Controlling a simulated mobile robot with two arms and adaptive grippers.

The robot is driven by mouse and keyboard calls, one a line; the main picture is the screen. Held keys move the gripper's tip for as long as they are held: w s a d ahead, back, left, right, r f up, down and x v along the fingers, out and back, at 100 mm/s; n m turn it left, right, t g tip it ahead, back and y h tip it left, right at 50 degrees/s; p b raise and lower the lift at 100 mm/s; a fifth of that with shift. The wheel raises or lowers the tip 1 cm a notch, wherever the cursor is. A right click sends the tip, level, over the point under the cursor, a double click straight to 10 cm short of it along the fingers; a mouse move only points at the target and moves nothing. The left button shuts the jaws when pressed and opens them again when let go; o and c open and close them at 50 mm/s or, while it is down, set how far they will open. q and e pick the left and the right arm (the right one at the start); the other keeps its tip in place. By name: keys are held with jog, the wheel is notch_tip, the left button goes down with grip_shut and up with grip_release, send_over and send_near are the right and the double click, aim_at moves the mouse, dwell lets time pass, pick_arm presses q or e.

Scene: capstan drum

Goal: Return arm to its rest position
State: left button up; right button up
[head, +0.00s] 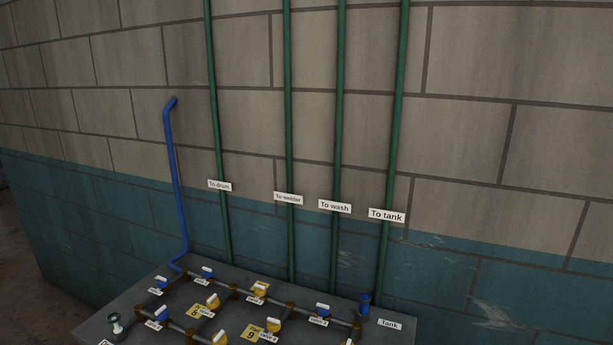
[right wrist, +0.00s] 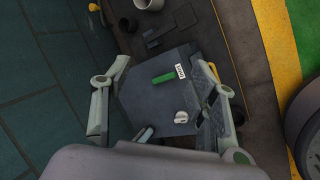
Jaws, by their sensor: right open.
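My right gripper (right wrist: 165,75) shows in the right wrist view with its two fingers spread wide apart. It is open, and nothing is gripped between the fingers. Beyond the fingers is a dark grey panel or box (right wrist: 150,103). It bears a green bar (right wrist: 163,78), a small white label (right wrist: 180,71) and a pale round knob (right wrist: 181,117). I cannot tell how far it is from the fingers. Neither gripper shows in the head view, and my left gripper is hidden from both views.
The head view shows a grey bench (head: 178,302) with brass piping and several blue and yellow valves against a block wall (head: 470,150). Green pipes (head: 289,120) and a bent blue pipe (head: 176,190) rise there. The right wrist view shows a wheel (right wrist: 304,128) at the right edge.

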jog(key=s+f, duration=0.1)
jog(key=s, duration=0.7)
jog(key=s+a+f+m+y, duration=0.1)
jog(key=a+f+y, duration=0.15)
jog(key=a, duration=1.05)
jog(key=s+a+f+m+y, duration=0.1)
jog(key=a+f, duration=0.3)
jog(key=a, duration=0.8)
jog(key=s+a+f+m+y, duration=0.1)
jog(key=a+f+y, duration=0.15)
jog(key=a, duration=1.05)
notch_tip(320, 180, down, 7)
jog(key=b, duration=0.6)
jog(key=shift+w+d+g+h, duration=0.15)
jog(key=shift+d+g+h, duration=0.15)
dwell(0.9)
